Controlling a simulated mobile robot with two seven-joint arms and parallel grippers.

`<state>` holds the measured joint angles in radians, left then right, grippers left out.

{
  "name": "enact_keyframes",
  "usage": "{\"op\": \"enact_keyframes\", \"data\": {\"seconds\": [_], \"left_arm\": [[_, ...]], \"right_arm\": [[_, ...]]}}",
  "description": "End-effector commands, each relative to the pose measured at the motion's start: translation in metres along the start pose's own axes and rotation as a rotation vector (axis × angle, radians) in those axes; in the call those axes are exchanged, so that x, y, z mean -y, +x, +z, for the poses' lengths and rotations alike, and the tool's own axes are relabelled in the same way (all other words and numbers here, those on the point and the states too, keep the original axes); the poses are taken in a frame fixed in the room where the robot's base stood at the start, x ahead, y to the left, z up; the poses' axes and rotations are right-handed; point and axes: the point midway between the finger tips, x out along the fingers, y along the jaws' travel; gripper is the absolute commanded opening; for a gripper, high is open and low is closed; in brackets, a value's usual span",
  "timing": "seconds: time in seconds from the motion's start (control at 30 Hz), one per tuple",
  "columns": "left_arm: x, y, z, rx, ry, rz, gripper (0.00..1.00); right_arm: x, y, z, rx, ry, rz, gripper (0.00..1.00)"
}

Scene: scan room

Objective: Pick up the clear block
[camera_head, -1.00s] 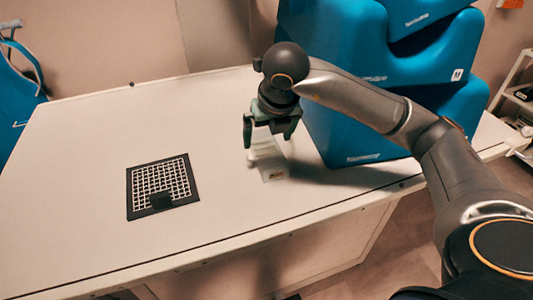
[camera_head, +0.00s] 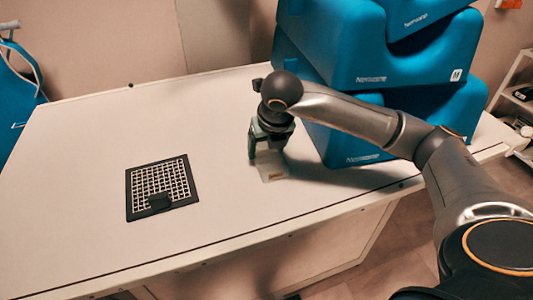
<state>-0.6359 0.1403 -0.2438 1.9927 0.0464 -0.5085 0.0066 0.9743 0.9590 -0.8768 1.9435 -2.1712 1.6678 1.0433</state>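The clear block (camera_head: 271,172) is a pale, see-through piece on the white table, right of the black grid. Its upper part is hidden by my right gripper (camera_head: 267,156). The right gripper points down over the block, with its fingers low around the block's upper part. I cannot tell whether the fingers touch it or leave a gap. My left gripper is not in view.
A black-framed grid plate (camera_head: 162,187) with a small dark piece on it lies on the white table (camera_head: 90,140). Large blue cushions (camera_head: 350,135) are stacked close to the right of the gripper. The table's left and front are clear.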

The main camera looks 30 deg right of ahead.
Motion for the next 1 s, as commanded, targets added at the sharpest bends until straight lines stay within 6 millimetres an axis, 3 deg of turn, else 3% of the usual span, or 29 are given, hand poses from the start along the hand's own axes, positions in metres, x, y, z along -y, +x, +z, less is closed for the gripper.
{"op": "enact_keyframes", "data": {"seconds": [0.07,0.6,1.0], "left_arm": [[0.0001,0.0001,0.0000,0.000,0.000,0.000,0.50],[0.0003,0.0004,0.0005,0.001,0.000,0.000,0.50],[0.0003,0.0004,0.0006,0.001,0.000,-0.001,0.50]], "right_arm": [[-0.0001,-0.0002,0.0001,0.000,0.000,0.000,0.59],[-0.0001,-0.0005,0.0002,0.000,0.000,0.000,0.00],[-0.0002,-0.0035,0.0023,0.004,0.001,0.002,0.00]]}}
